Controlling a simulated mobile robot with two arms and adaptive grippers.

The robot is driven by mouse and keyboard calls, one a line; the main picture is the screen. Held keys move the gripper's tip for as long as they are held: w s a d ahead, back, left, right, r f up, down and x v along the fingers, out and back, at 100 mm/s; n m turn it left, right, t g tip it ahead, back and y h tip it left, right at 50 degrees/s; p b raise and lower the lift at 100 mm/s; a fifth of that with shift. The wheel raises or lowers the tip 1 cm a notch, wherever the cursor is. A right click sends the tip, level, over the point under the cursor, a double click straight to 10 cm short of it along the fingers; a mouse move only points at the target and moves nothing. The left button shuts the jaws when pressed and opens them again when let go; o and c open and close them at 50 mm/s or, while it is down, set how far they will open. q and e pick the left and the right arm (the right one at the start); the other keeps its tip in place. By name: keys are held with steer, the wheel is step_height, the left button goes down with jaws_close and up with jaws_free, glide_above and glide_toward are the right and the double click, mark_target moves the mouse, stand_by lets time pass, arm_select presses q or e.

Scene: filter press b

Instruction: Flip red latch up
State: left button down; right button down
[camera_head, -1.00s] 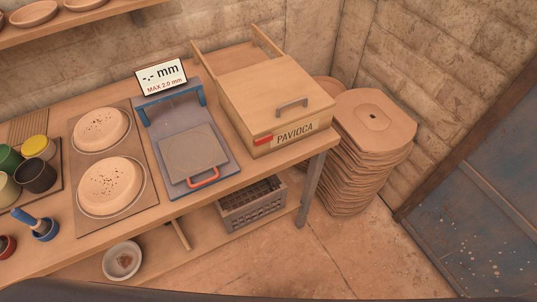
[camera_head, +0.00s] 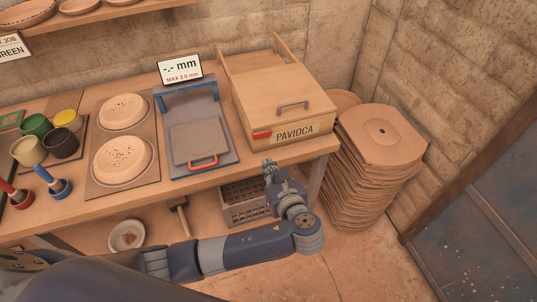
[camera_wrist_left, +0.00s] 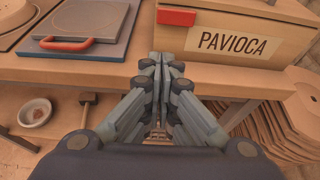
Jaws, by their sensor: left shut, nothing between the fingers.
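The red latch (camera_head: 262,135) is a small red block on the front left of the wooden box (camera_head: 285,98) labelled PAVIOCA. It also shows in the left wrist view (camera_wrist_left: 177,16), lying level along the box's front. My left gripper (camera_head: 268,163) is shut and empty, in front of the table edge and below the latch, not touching it. In the left wrist view the closed fingertips (camera_wrist_left: 163,57) point toward the box just below the latch. My right gripper does not show.
A press with a red handle (camera_head: 203,163) stands left of the box, under a display sign (camera_head: 181,69). Stacked brown plates (camera_head: 378,165) stand right of the table. A grey crate (camera_head: 245,202) sits on the shelf below. Cups and round moulds are further left.

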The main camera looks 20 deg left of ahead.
arm_select(q)
steer(key=r, duration=0.1)
steer(key=p, duration=0.1)
glide_toward(256, 144)
steer(key=x, duration=0.6)
steer(key=shift+f, duration=0.25)
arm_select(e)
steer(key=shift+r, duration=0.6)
